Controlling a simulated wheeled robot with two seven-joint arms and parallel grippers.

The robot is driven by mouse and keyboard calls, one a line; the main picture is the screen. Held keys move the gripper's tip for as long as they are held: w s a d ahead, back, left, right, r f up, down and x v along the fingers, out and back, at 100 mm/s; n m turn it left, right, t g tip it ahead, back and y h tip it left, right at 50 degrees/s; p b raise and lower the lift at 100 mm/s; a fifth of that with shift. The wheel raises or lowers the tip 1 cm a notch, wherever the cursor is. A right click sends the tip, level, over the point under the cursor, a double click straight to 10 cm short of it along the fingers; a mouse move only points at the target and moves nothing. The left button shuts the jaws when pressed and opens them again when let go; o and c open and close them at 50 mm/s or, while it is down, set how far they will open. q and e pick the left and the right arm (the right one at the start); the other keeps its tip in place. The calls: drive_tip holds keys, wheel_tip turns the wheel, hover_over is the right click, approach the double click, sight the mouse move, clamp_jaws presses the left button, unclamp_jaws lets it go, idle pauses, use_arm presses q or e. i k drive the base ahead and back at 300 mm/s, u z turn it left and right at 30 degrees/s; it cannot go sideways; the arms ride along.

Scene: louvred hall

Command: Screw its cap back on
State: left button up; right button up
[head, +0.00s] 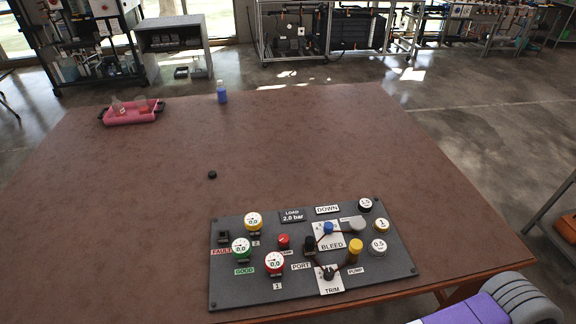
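A small blue bottle (222,96) stands upright near the far edge of the brown table. Its upper part looks paler; at this size I cannot make out its neck clearly. A small black round piece (212,174), which looks like a cap, lies alone on the table between the bottle and the control panel. It is well apart from the bottle. Neither of my grippers shows in the head view. A purple, white and grey ribbed part at the lower right looks like part of my own arm.
A dark control panel (222,290) with gauges, knobs and labels covers the near part of the table (330,130). A pink tray (133,116) with bottles in it sits at the far left. The table's middle and right are clear. Shelves and racks stand beyond.

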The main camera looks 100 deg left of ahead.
sight(117, 106)
drive_tip(key=u, duration=5.45)
